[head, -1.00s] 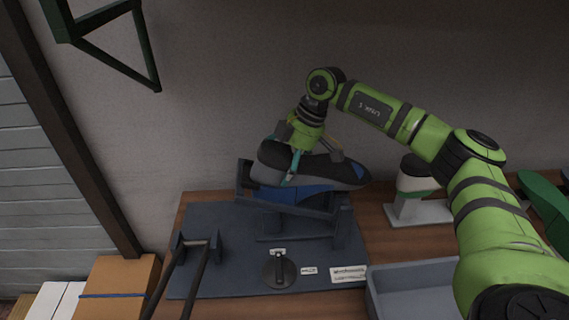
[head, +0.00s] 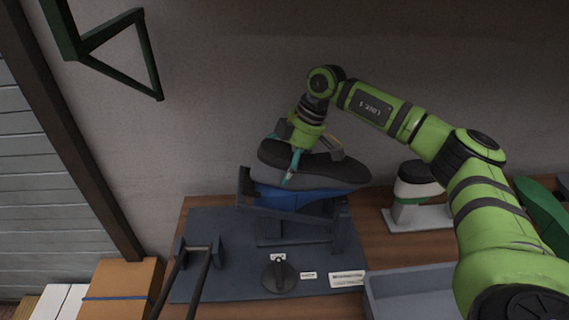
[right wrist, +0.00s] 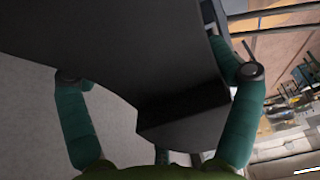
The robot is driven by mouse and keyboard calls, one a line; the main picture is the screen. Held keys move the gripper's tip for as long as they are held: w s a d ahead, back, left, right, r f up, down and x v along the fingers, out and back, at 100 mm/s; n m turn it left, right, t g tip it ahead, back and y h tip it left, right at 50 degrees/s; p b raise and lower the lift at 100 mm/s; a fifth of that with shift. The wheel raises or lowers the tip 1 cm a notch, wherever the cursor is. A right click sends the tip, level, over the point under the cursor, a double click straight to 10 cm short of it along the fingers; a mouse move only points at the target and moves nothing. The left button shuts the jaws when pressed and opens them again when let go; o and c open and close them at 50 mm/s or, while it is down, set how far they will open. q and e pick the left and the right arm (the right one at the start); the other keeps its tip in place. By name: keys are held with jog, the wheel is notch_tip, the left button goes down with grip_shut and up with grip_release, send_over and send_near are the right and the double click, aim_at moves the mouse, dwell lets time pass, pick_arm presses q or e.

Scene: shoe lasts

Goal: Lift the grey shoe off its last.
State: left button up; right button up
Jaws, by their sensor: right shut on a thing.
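The grey shoe (head: 335,174), with a dark sole on top, lies sole up over the blue last (head: 302,198). The last sits in a dark stand on a dark base plate (head: 210,275). The shoe is raised a little at this end, with more of the blue last showing beneath; how much of the last is still inside is hidden. My right gripper (head: 292,165) is shut on the shoe at its left part. In the right wrist view the dark shoe (right wrist: 140,55) lies between its two green fingers (right wrist: 160,85). My left gripper is out of view.
A knob (head: 280,276) and small labels are at the plate's front. Dark rails (head: 190,275) stand at its left. A cardboard box (head: 122,285) stands left.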

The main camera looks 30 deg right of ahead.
jog(key=shift+r+p, duration=5)
jog(key=shift+r, duration=1.15)
